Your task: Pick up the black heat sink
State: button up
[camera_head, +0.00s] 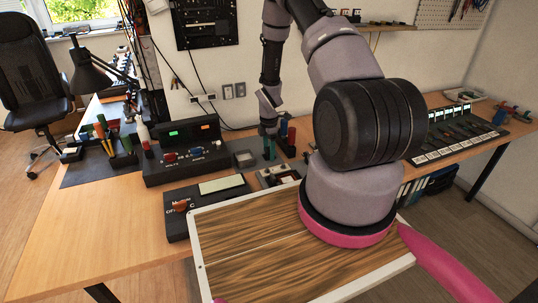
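My gripper (268,131) points down over the back of the desk, near the wall. It is small and dark in this view, and I cannot tell whether its fingers are open or shut or whether they hold anything. I cannot pick out the black heat sink for sure. A small dark block with a grey top (245,158) sits on the desk just left of and below my gripper. Teal and red upright items (291,137) stand close below and right of the gripper. My arm hides part of the desk to the right.
A black power supply (183,150) with lit displays and a black meter box (207,203) stand left of the gripper. A desk lamp (88,72) is farther left. A wooden board with a white rim (235,259) is in front. A tool mat (462,135) lies at right.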

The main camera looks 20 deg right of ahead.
grip_shut()
